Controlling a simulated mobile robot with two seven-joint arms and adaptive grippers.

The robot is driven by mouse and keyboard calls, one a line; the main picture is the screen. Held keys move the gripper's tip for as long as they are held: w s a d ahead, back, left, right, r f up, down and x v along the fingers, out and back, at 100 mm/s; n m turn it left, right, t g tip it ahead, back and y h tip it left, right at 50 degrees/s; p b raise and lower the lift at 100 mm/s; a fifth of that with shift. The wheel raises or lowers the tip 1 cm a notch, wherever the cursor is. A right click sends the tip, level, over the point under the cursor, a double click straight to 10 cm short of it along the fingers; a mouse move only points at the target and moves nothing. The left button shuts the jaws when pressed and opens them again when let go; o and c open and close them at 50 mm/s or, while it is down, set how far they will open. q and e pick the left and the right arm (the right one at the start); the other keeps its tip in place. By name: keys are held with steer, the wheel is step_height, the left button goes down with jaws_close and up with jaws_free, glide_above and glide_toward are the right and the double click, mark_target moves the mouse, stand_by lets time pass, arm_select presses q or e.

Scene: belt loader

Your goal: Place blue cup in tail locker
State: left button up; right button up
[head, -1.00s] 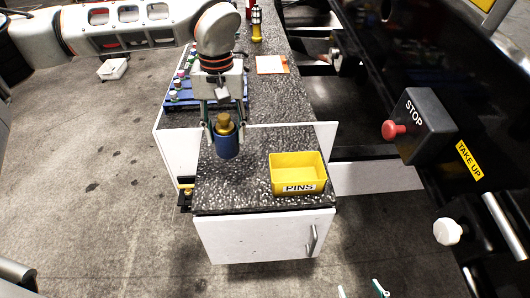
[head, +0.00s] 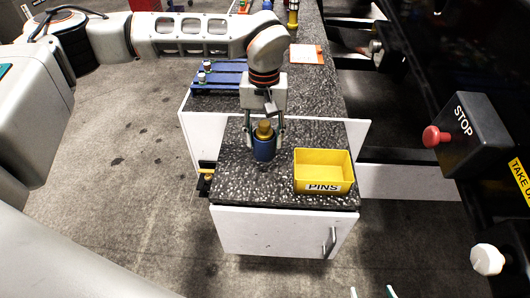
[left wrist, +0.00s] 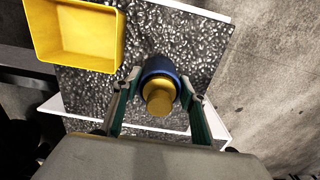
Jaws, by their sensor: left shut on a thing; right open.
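The blue cup (head: 264,148) is a short blue cylinder with a gold knob-like piece at its top. It is upright, over the near end of the speckled counter. I cannot tell whether it touches the top. My left gripper (head: 264,143) points down and is shut on it. In the left wrist view the cup (left wrist: 160,68) sits between the two green fingers. A white locker (head: 275,232) with a grey handle (head: 331,242) is under the counter end; its door looks shut. Only the fingertips of my right gripper (head: 373,293) show at the bottom edge, apart and empty.
A yellow PINS bin (head: 324,187) stands right of the cup on the speckled counter (head: 240,182). White panels rise across the counter behind the cup. A blue rack (head: 215,80) and an orange-edged sheet are farther back. A black machine with a red STOP button (head: 432,136) stands right.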

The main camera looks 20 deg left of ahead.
mark_target(264, 125)
arm_select(q)
steer(key=shift+f, duration=3)
steer(key=shift+f, duration=0.1)
steer(key=o, duration=1.3)
step_height(264, 125, up, 12)
steer(key=shift+r, duration=0.1)
steer(key=shift+s, duration=0.1)
